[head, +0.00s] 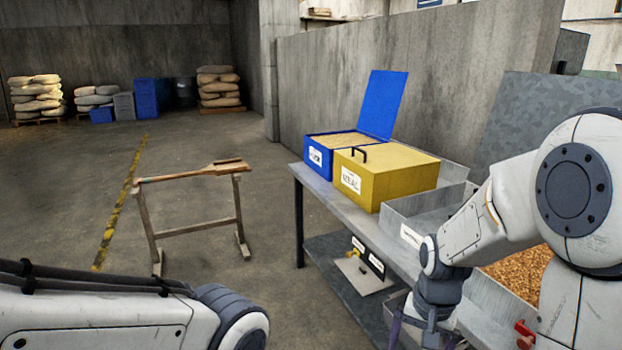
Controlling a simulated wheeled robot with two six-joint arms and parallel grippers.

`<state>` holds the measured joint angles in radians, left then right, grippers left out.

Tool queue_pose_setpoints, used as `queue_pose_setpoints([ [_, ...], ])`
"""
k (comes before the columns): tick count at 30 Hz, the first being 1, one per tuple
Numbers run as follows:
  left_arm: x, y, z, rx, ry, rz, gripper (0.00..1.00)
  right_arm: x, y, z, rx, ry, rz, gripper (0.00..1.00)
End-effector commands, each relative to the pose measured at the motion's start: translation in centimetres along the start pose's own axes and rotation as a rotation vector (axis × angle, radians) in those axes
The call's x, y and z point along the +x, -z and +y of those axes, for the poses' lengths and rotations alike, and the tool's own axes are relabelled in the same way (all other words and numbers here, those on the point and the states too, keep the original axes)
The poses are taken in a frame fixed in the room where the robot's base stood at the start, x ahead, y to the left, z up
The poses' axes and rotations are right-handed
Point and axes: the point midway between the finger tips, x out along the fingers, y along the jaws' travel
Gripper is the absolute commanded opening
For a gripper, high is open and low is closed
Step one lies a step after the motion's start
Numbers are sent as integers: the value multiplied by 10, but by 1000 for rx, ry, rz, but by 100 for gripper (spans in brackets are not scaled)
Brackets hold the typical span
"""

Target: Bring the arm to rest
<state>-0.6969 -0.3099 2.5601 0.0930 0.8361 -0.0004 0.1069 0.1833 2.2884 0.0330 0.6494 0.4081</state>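My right arm comes in from the right and bends down over the near part of the metal table (345,207). My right gripper (425,336) points down at the bottom edge of the view, beside the trays. Its fingertips are cut off by the frame, so I cannot tell whether it is open or holds anything. My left arm crosses the bottom left corner, and its gripper is out of view.
A blue box (319,165) with its lid raised and a closed yellow box (398,183) stand on the table. Metal trays (408,235) follow, one with brown grain (523,272). A wooden stand (190,230) holds a wooden paddle (195,172).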

Motion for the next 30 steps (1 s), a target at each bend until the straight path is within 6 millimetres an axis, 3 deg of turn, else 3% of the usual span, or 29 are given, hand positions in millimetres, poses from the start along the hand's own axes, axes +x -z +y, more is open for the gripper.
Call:
queue_pose_setpoints([
  [1, 0, 0, 0, 0, 0, 0, 50, -12, -28, -24, -150, 11, 5, 99],
  [3, 0, 0, 0, 0, 0, 0, 50, -24, -64, -45, -333, 21, 2, 99],
  [6, 0, 0, 0, 0, 0, 0, 50, -37, -109, -60, -557, 34, -3, 99],
  [12, 0, 0, 0, 0, 0, 0, 50, -51, -174, -67, -883, 57, -9, 99],
  [18, 0, 0, 0, 0, 0, 0, 50, -59, -223, -59, -1147, 76, -18, 99],
  [20, -7, 0, 0, 0, 0, -1, 50, -68, -232, -57, -1200, 80, -20, 99],
  [30, -81, 4, 6, 0, 0, 0, 50, -141, -227, -60, -1178, 78, -21, 99],
])
